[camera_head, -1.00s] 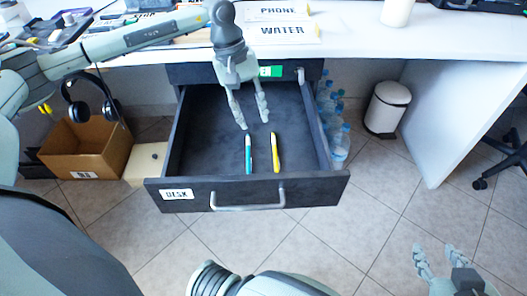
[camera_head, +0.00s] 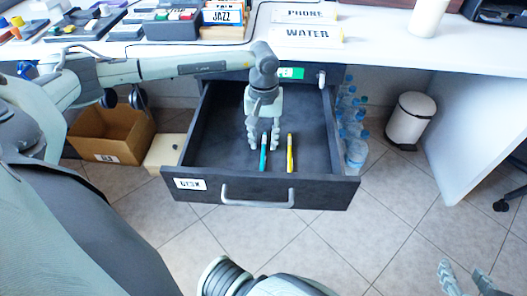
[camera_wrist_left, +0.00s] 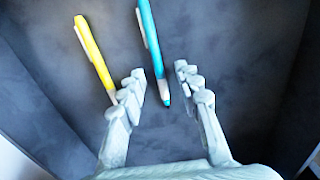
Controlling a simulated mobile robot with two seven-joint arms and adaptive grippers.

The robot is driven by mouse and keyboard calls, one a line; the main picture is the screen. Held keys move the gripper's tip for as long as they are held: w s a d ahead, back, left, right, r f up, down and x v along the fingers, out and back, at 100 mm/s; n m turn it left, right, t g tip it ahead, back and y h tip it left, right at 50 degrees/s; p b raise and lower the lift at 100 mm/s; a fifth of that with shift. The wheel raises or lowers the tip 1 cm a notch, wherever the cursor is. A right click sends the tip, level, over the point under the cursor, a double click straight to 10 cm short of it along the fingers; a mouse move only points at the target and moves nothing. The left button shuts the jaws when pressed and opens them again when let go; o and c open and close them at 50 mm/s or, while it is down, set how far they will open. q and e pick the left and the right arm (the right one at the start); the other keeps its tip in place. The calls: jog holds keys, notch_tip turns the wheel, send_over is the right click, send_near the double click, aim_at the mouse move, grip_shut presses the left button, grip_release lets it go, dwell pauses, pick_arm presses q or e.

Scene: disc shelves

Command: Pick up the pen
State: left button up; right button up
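A teal pen (camera_head: 263,156) and a yellow pen (camera_head: 290,154) lie side by side in the open dark drawer (camera_head: 328,190). My left gripper (camera_head: 263,147) is inside the drawer, open, with its fingers around the near part of the teal pen. In the left wrist view the teal pen (camera_wrist_left: 153,42) has its tip between my open fingers (camera_wrist_left: 163,90). The yellow pen (camera_wrist_left: 92,48) is left of them there, its tip close to the left finger. My right gripper (camera_head: 466,278) is open and empty over the floor at the bottom right.
The drawer walls stand close around my left gripper, with the desk top (camera_head: 390,45) above. Water bottles (camera_head: 354,130) stand right of the drawer. A cardboard box (camera_head: 108,135) and a white bin (camera_head: 410,120) are on the floor.

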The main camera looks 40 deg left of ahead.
pick_arm(q)
jog(key=shift+f, duration=0.25)
grip_shut()
jog(key=shift+r, duration=0.1)
